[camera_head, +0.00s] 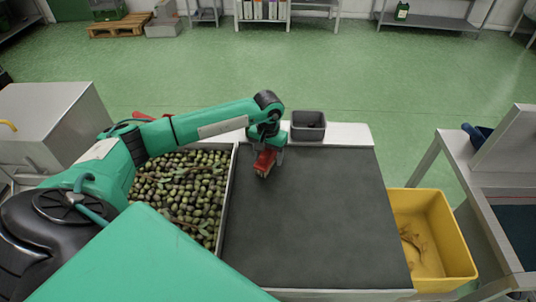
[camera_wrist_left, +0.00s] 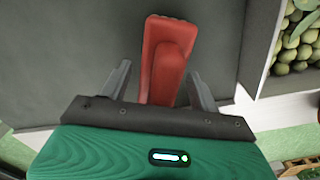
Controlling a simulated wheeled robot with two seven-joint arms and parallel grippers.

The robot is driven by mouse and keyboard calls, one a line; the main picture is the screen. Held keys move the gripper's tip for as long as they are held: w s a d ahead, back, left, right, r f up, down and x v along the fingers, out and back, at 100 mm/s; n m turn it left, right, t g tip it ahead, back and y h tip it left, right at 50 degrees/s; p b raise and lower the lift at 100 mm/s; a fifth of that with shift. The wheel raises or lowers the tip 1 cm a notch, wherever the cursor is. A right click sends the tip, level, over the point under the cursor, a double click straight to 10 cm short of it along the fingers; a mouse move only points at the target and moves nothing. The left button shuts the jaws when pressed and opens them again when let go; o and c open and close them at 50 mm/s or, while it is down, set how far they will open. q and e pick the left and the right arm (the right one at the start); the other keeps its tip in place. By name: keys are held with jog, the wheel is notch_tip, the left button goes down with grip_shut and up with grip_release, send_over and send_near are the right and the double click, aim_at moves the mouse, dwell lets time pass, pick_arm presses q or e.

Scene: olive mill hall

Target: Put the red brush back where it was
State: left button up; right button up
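The red brush (camera_head: 264,160) is at the far left part of the dark grey table top (camera_head: 315,215), beside the olive tray. My left gripper (camera_head: 266,150) is right over it and hides part of it. In the left wrist view the brush (camera_wrist_left: 166,60) lies between the two fingers of my left gripper (camera_wrist_left: 160,68). A gap shows between the left finger and the brush, and a narrower one at the right finger, so the gripper looks open around it. The brush's near end is hidden behind the gripper body. My right gripper is out of view.
A tray of olives (camera_head: 232,205) is left of the grey surface. A small grey bin (camera_head: 308,126) stands at the far edge. A yellow crate (camera_head: 455,255) is at the right, beside another bench (camera_head: 485,215). Most of the grey surface is clear.

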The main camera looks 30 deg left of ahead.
pick_arm(q)
jog(key=shift+r, duration=0.1)
jog(key=shift+r+p, duration=0.2)
jog(key=shift+p, duration=0.1)
notch_tip(320, 180, up, 3)
jog(key=shift+f+b, duration=0.15)
jog(key=shift+b, duration=0.5)
notch_tip(320, 180, up, 8)
jog(key=shift+f+b, duration=0.1)
jog(key=shift+b, duration=0.65)
jog(key=shift+r, duration=0.55)
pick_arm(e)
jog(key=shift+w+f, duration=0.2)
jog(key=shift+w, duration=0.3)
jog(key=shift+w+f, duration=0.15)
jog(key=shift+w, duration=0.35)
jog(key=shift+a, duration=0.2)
pick_arm(q)
jog(key=shift+r, duration=0.2)
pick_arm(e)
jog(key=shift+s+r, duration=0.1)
